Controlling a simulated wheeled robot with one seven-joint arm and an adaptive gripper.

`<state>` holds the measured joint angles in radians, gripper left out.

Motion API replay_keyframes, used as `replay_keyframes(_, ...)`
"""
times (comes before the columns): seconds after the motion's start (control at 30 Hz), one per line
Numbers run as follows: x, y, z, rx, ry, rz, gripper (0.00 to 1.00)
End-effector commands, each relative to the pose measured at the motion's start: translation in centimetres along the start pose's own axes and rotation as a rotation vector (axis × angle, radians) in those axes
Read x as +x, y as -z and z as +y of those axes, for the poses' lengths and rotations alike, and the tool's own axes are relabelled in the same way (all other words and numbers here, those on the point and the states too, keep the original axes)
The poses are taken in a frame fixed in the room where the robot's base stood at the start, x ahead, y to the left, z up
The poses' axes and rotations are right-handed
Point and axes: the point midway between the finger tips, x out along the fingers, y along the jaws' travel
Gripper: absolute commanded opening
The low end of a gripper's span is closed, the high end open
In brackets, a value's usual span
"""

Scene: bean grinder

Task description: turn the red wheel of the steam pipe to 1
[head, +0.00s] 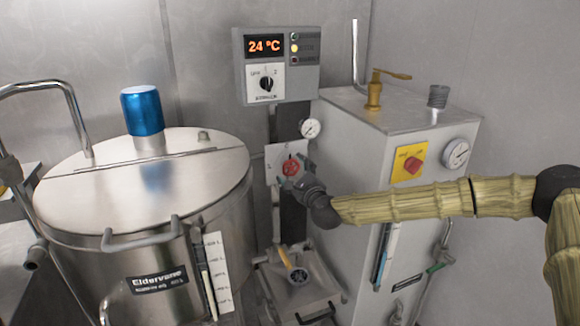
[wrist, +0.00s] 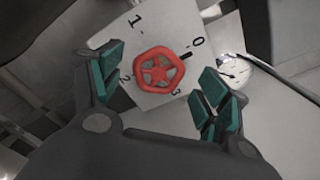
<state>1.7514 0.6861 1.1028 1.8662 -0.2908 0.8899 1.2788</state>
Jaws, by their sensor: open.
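The red wheel (wrist: 160,70) is a small star-spoked handwheel on a white plate marked 0, 1, 2 and 3 (wrist: 146,32). A short black mark at the wheel's edge points toward the 0. In the head view the wheel (head: 291,168) is on the plate between the tank and the grey cabinet. My gripper (head: 297,181) is just in front of it, partly covering the plate. In the wrist view my gripper (wrist: 164,76) is open, with one teal-padded finger on each side of the wheel; whether either touches it I cannot tell.
A round gauge (head: 310,128) sits just above and right of the plate. The steel tank (head: 95,198) is on the left, the grey cabinet (head: 345,165) with a yellow-backed red switch (head: 410,163) on the right. A control box (head: 275,65) reading 24 °C hangs above.

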Motion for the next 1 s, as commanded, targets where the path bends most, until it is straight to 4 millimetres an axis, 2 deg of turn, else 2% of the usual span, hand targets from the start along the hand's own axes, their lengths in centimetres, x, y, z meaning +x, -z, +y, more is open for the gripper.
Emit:
replay_keyframes(0.1,1.6,-0.1,0.0,0.000,-0.001,0.000,0.76)
replay_keyframes(0.3,3.1,-0.1,0.0,0.000,-0.001,0.000,0.76)
replay_keyframes(0.67,3.5,0.0,0.0,0.000,-0.001,0.000,0.76)
replay_keyframes(0.9,3.5,0.0,0.0,0.000,-0.001,0.000,0.32)
replay_keyframes(1.0,3.5,0.0,0.0,0.000,-0.001,0.000,0.29)
